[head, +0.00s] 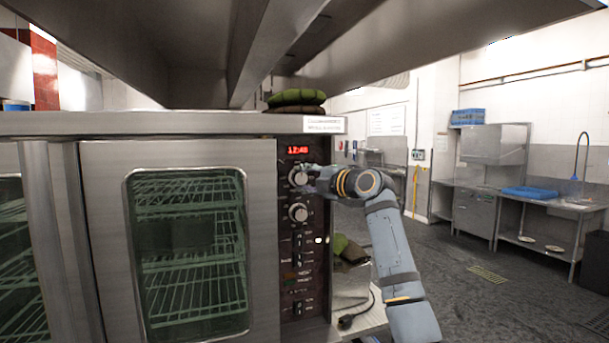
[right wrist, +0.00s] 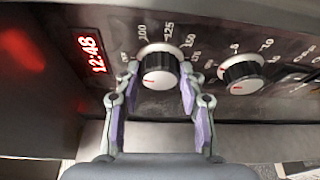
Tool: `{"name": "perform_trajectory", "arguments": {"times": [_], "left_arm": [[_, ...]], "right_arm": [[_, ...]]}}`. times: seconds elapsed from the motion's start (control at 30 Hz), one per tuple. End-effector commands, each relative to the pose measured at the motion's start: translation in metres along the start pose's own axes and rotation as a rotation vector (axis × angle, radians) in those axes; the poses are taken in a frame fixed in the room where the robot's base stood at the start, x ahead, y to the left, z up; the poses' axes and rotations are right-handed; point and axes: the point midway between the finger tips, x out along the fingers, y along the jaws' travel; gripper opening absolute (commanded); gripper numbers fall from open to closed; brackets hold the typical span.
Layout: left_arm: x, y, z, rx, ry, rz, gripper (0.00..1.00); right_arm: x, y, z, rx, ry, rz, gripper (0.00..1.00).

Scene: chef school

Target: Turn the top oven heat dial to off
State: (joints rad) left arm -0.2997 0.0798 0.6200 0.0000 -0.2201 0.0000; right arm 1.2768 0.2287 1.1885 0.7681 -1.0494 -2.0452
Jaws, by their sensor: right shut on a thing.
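The top oven heat dial (head: 298,176) is a round silver knob just under the red clock display on the oven's dark control panel. In the right wrist view this dial (right wrist: 157,70) has a pale face with a short red mark, and the numbers 100, 125 and 150 are printed along one side of it. My right gripper (head: 305,178) reaches the dial from the right. In the right wrist view its two fingers (right wrist: 160,82) are closed on either side of the dial. The dial's off mark cannot be made out. My left gripper is not in view.
A second dial (head: 298,212) sits below the top one, with several switches under it. The red display (head: 297,150) reads 12:48. The glass oven door (head: 110,225) is closed, left of the panel. Steel shelving overhangs the oven. Open floor (head: 460,285) lies to the right.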

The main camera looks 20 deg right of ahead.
Motion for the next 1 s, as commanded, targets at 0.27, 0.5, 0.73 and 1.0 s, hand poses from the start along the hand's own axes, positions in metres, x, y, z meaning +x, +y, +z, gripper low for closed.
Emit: {"name": "perform_trajectory", "arguments": {"times": [0.27,0.5,0.73,1.0], "left_arm": [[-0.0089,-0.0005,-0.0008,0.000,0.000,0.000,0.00],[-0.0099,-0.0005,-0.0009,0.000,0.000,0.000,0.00],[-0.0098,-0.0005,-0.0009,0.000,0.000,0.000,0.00],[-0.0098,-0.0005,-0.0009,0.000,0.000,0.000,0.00]], "right_arm": [[-0.0011,0.0066,0.0008,-0.094,-0.005,-0.027,0.08],[-0.0011,0.0062,0.0008,-0.119,-0.006,-0.036,0.08],[-0.0012,0.0063,0.0008,-0.120,-0.006,-0.036,0.08],[-0.0009,0.0052,0.0006,-0.118,-0.005,-0.038,0.62]]}}
